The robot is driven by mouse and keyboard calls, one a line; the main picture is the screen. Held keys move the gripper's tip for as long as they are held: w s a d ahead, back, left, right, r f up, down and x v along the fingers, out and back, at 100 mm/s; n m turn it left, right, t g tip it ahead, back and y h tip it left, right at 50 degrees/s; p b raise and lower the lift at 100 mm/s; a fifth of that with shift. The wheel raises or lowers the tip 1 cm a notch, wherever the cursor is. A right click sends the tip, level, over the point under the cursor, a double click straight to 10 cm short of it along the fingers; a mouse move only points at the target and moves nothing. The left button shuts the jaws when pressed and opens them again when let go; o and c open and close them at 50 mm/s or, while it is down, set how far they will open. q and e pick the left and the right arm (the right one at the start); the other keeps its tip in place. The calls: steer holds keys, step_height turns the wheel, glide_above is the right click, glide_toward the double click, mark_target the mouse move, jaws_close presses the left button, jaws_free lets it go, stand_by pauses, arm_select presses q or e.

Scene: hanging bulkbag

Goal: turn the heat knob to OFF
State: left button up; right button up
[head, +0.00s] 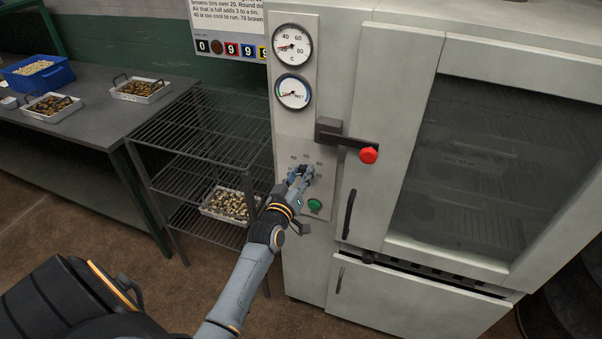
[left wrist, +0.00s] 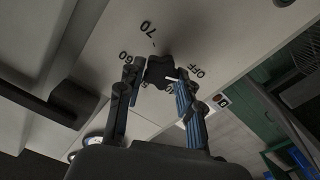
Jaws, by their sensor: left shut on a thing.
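The heat knob (left wrist: 159,70) is black and sits on the oven's pale control panel (head: 296,139). The left wrist view shows dial marks 60, 70 and OFF around it. A small white mark shows at the knob's edge on the side toward OFF; I cannot tell for sure whether it is the pointer. My left gripper (head: 302,176) is at the knob, with one finger on each side of it, and is shut on it. In the head view the gripper covers most of the knob.
A door latch with a red knob (head: 369,155) juts out right of and above my gripper. A green button (head: 315,205) sits just below it. Two gauges (head: 292,45) are above. A wire rack (head: 205,130) with a tray stands left of the oven.

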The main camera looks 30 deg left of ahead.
arm_select(q)
steer(key=shift+n, duration=0.5)
steer(key=o, duration=1.1)
steer(key=shift+o, duration=0.2)
steer(key=shift+s, duration=0.1)
steer(key=v, duration=1.1)
steer(key=shift+s, duration=0.4)
steer(key=shift+f, duration=0.1)
